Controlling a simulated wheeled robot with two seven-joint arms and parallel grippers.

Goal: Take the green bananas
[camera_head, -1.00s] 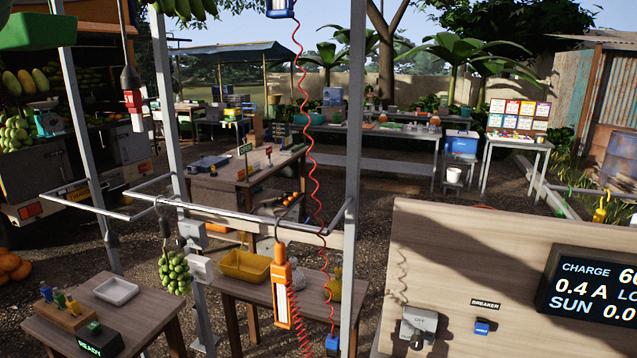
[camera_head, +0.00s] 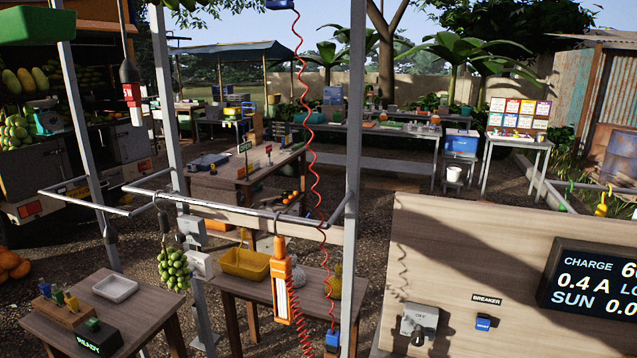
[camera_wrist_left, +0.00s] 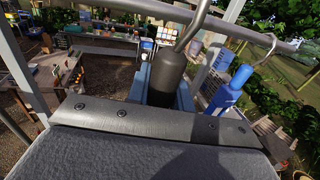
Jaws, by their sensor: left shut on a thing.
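A bunch of green bananas (camera_head: 173,270) hangs from the metal rail at the left of the head view, below a dark grip (camera_head: 164,222) on a hook. Neither of my grippers shows in the head view. In the left wrist view my left gripper (camera_wrist_left: 166,90) is shut on a dark grey cylindrical grip (camera_wrist_left: 170,72) with a bent metal hook rising from it to a rail. What hangs below that grip is hidden by my gripper body. My right gripper is in no view.
An orange lamp (camera_head: 281,285) and a red coiled cord hang beside the bananas. A yellow tray (camera_head: 245,263) sits on the table behind. The metal rail (camera_head: 235,215) and grey posts cross the space. A blue hanging tool (camera_wrist_left: 232,90) is close right of my left gripper.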

